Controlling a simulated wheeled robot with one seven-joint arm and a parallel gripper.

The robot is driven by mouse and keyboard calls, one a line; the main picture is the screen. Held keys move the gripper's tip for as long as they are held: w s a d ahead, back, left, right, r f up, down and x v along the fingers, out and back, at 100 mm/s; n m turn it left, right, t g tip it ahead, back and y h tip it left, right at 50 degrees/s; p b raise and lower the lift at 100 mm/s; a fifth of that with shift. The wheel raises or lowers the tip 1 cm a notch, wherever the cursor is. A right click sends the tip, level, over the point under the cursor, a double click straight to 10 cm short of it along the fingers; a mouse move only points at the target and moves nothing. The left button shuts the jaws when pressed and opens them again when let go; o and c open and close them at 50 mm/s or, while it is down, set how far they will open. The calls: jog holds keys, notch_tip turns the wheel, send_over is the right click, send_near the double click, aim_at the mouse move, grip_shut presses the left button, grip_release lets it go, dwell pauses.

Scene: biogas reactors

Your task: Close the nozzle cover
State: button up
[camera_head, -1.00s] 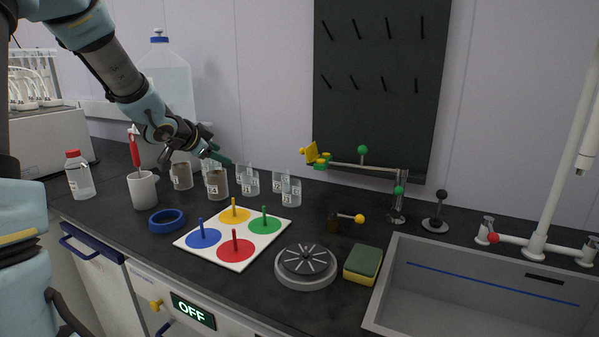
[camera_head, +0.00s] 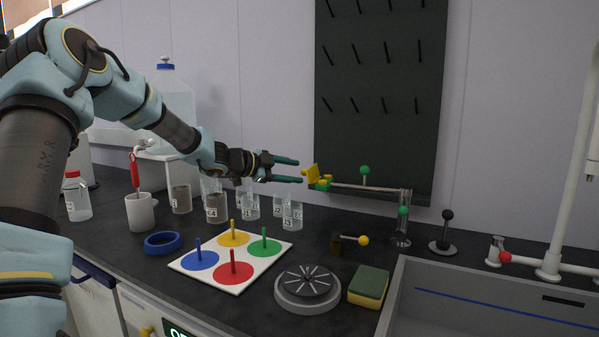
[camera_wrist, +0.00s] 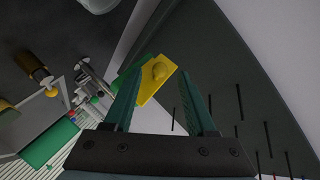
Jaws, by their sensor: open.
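The nozzle cover (camera_head: 311,173) is a yellow flap at the left end of a horizontal metal pipe (camera_head: 365,188). It stands up at an angle from the yellow and green nozzle end (camera_head: 322,184), so it looks open. In the wrist view the yellow cover (camera_wrist: 158,84) shows as a plate with a rounded knob, between and just beyond the fingertips. My gripper (camera_head: 300,171) is open and empty, its two green fingers pointing right at the cover, close to it. I cannot tell whether a fingertip touches it. The wrist view also shows the gripper (camera_wrist: 163,75).
A dark pegboard (camera_head: 380,90) is on the wall behind the pipe. Labelled beakers (camera_head: 250,207) stand below my gripper. A green-knobbed valve (camera_head: 403,212) is at the pipe's right end. A peg board with coloured discs (camera_head: 235,270), a sponge (camera_head: 369,287) and a sink (camera_head: 480,300) lie in front.

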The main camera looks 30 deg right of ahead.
jog(key=shift+x, duration=1.35)
jog(key=shift+c, duration=0.4)
grip_shut()
